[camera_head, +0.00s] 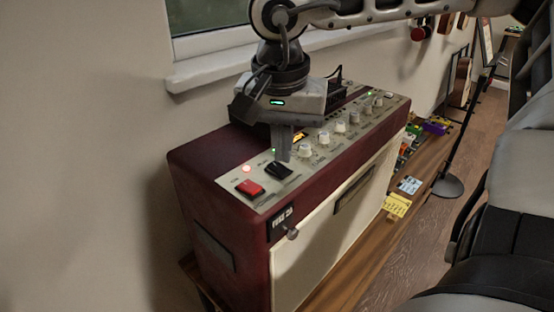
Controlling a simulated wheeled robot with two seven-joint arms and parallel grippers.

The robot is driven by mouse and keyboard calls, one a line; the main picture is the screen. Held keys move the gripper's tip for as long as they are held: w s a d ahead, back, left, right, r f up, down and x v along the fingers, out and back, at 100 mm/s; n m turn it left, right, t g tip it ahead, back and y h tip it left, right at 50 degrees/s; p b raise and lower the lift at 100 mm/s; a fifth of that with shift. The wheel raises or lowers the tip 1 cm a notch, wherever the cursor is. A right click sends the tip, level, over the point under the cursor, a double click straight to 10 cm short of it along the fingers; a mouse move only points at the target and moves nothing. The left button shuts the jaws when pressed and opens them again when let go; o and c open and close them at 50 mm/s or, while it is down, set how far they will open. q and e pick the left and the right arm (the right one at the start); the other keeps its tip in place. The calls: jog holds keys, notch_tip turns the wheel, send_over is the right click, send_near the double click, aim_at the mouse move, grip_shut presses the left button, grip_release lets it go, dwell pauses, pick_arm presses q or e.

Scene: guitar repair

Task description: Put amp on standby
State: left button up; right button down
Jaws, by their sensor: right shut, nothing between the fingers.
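The amp (215,215) is a dark red box with a cream front and a pale control panel on its sloped top edge. A red rocker switch (250,188) sits at the near left end of the panel, by a lit red lamp (247,169). A black rocker switch (279,170) is to its right, by a small green light. My right gripper (283,158) points down at the panel, shut and empty, with its tips just behind the black switch. I cannot tell whether they touch it. My left gripper is not in view.
White knobs (325,138) line the panel right of the switches. The amp stands on a wooden bench (345,275) with several small coloured boxes, including a yellow one (396,206). A window sill (215,72) is behind. A black stand base (447,186) is on the floor at right.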

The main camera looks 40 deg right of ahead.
aim_at(282, 170)
jog(key=shift+r+p, duration=1.75)
jog(key=shift+r, duration=0.95)
